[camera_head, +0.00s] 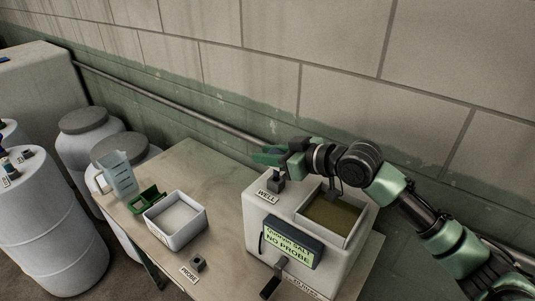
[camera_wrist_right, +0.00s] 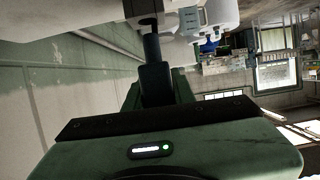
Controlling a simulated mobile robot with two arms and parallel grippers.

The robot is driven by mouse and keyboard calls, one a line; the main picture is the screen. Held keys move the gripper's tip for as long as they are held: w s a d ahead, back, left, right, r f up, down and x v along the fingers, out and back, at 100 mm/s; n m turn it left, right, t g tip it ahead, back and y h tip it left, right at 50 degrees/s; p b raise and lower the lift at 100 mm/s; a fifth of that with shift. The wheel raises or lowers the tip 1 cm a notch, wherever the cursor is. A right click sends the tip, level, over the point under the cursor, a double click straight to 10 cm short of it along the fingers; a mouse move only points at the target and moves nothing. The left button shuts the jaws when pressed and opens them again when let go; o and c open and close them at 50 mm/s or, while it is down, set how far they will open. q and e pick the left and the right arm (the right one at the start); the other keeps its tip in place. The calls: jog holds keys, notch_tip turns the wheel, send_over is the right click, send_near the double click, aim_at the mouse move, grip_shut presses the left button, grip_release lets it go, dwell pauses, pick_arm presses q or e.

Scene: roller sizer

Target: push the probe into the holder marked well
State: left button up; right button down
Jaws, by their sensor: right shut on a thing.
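My right gripper (camera_head: 271,157) is shut on the probe, just above the holder marked WELL (camera_head: 276,184) on the white machine. The probe (camera_wrist_right: 152,60) shows in the right wrist view as a dark upright rod between the green fingers. Its far end reaches the dark holder block (camera_wrist_right: 142,8) at the top of that view. I cannot tell how deep it sits there. The machine's display (camera_head: 291,243) reads "NO PROBE". A small dark holder (camera_head: 198,263) by the PROBE label looks empty. My left gripper is not in view.
The white machine (camera_head: 258,229) has an open bath (camera_head: 332,214) of murky liquid beside the well holder. A white tray (camera_head: 189,239), a green item (camera_head: 146,200) and a clear jug (camera_head: 120,175) stand on the table. The wall and pipe (camera_head: 180,108) run close behind.

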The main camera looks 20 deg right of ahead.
jog(key=shift+f+b, duration=0.75)
jog(key=shift+f, duration=1.2)
jog(key=c, duration=1.1)
grip_release()
jog(key=shift+s+d, duration=0.1)
jog(key=b+v, duration=0.2)
jog(key=v, duration=0.4)
jog(key=shift+s+d+f, duration=0.1)
jog(key=shift+s+d+r, duration=0.3)
jog(key=shift+s+r, duration=0.1)
jog(key=shift+s, duration=0.1)
